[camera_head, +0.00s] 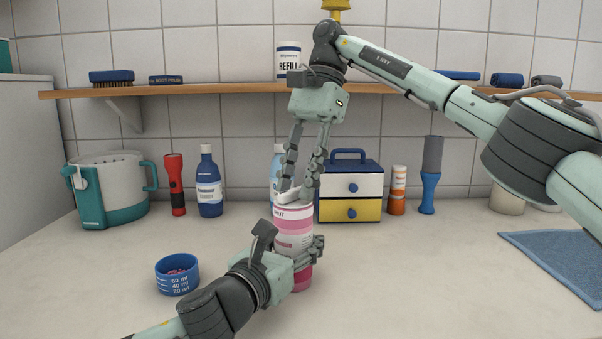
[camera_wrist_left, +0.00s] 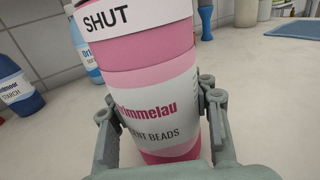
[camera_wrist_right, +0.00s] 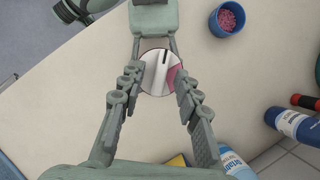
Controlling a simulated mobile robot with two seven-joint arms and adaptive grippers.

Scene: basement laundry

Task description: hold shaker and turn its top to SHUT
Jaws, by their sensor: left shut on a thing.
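The shaker (camera_head: 292,240) is a pink bottle with a white label, standing upright on the worktop. My left gripper (camera_head: 305,255) is shut on its body; in the left wrist view (camera_wrist_left: 160,110) the fingers flank the label. The word SHUT is printed on a white band (camera_wrist_left: 135,18) near its top. My right gripper (camera_head: 299,190) points down from above, its fingers spread on either side of the round white top (camera_wrist_right: 158,72). The top shows a dark mark and a pink patch. Whether the right fingertips touch it is unclear.
A blue measuring cup (camera_head: 177,274) with pink beads stands front left. A blue bottle (camera_head: 209,182), a red torch (camera_head: 177,184) and a small drawer box (camera_head: 349,190) stand behind. A shelf (camera_head: 220,88) crosses above. The worktop right of the shaker is clear up to a blue cloth (camera_head: 560,262).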

